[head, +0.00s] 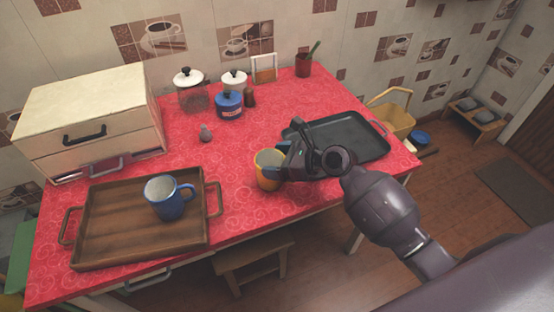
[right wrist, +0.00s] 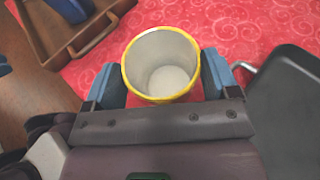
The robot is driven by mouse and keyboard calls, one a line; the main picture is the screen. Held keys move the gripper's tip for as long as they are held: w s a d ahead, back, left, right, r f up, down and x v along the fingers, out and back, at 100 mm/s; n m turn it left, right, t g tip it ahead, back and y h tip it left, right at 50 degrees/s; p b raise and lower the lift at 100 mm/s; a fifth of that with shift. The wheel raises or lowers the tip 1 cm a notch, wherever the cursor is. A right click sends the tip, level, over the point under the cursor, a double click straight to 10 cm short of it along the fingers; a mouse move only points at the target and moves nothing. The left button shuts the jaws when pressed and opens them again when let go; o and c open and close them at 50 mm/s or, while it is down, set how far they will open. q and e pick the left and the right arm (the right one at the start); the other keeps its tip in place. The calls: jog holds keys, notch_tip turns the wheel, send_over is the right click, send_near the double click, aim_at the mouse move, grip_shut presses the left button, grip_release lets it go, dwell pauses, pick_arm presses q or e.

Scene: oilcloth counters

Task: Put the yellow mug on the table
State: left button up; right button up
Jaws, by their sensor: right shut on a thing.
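The yellow mug (head: 267,169) is at the front middle of the red-covered table (head: 262,122) in the head view, left of the black tray. In the right wrist view the mug (right wrist: 162,65) shows its yellow rim and empty pale inside. My right gripper (head: 277,170) is shut on the mug, with a blue-grey finger on each side of it (right wrist: 163,80). The mug looks upright and close to the table top. I cannot tell whether its base touches the cloth. My left gripper is not in view.
A wooden tray (head: 100,254) with a blue mug (head: 168,201) is at the left front. A black tray (head: 372,147) lies just right of the yellow mug. A drawer box (head: 85,95) and jars (head: 190,95) stand behind. Red cloth between the wooden tray and yellow mug is clear.

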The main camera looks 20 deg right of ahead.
jog(key=shift+f, duration=0.1)
jog(key=o, duration=1.3)
jog(key=shift+s+d, duration=0.1)
jog(key=p+v, duration=0.2)
jog(key=v, duration=1)
jog(key=shift+s+d+f+n+t+h, duration=0.1)
jog(key=shift+s+f+n+t+h, duration=0.25)
jog(key=shift+s+f+n+h, duration=2.35)
jog(key=shift+s+d+f+n+t+h, duration=0.25)
jog(key=shift+s+f+n+h, duration=0.4)
jog(key=shift+s+f+n, duration=4.1)
jog(key=shift+s+f+n+t+h, duration=0.3)
jog(key=shift+s+n+h, duration=1.5)
jog(key=shift+n, duration=4.55)
